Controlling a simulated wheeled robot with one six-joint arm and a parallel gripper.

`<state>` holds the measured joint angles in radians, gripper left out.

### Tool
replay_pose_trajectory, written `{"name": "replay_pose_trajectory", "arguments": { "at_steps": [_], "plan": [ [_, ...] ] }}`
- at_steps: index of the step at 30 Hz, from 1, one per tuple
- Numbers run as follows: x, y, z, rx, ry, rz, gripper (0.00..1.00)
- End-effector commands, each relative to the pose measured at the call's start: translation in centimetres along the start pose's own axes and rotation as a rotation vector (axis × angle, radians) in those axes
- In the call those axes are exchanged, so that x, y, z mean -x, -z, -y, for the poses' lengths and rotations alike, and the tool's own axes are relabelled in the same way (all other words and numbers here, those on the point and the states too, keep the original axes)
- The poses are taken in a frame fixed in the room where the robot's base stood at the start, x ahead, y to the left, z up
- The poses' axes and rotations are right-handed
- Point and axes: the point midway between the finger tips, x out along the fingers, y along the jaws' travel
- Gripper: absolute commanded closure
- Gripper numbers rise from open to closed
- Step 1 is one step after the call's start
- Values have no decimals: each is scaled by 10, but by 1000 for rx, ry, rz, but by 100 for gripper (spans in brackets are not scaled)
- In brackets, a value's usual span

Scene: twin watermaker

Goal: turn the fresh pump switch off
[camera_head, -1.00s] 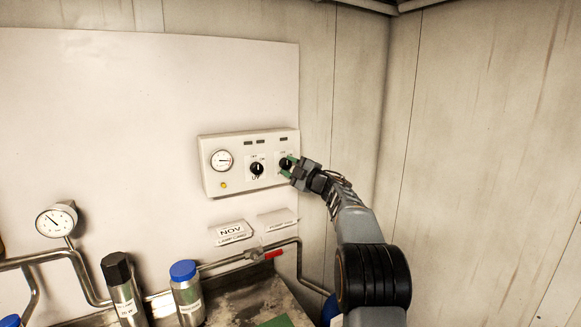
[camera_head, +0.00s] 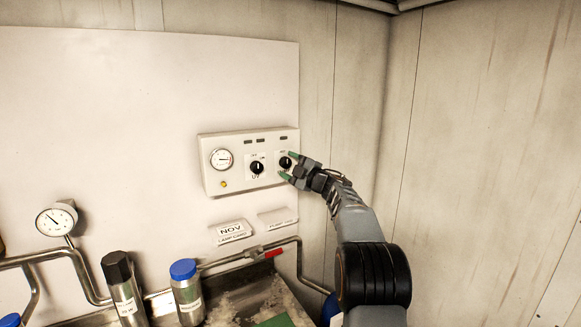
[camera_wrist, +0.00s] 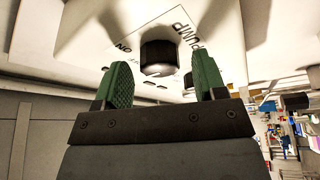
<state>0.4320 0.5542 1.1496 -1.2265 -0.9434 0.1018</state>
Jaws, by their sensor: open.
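The pump switch (camera_head: 286,162) is a black round knob on the right of a white control box on the wall. My gripper (camera_head: 288,165) is at the knob with its green fingertips open. In the wrist view the knob (camera_wrist: 159,56) sits on a plate lettered "PUMP" and "ON", and it lies beyond and between the spread green fingers of my gripper (camera_wrist: 162,84). A gap shows on each side, so the fingers appear apart from it. The knob's pointer cannot be made out clearly.
A UV knob (camera_head: 257,167) and a round gauge (camera_head: 221,159) are on the same control box (camera_head: 209,186). Below are label cards (camera_head: 231,232), a pipe with a red-handled valve (camera_head: 273,253), and a blue-capped bottle (camera_head: 187,295). The right wall is bare.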

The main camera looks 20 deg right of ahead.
Motion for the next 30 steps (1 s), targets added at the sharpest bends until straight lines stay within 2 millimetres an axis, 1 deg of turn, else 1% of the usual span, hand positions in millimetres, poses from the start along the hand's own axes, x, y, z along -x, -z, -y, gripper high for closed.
{"name": "replay_pose_trajectory", "arguments": {
  "at_steps": [5, 12, 18, 24, 30],
  "plan": [
    [20, -2, 2, 2, -2, 3, 35],
    [69, -2, 2, 2, -3, 3, 35],
    [106, -2, 2, 2, -1, 3, 35],
    [128, -1, 1, 2, -1, 2, 35],
    [137, 0, 0, 1, -1, 1, 35]
  ]
}}
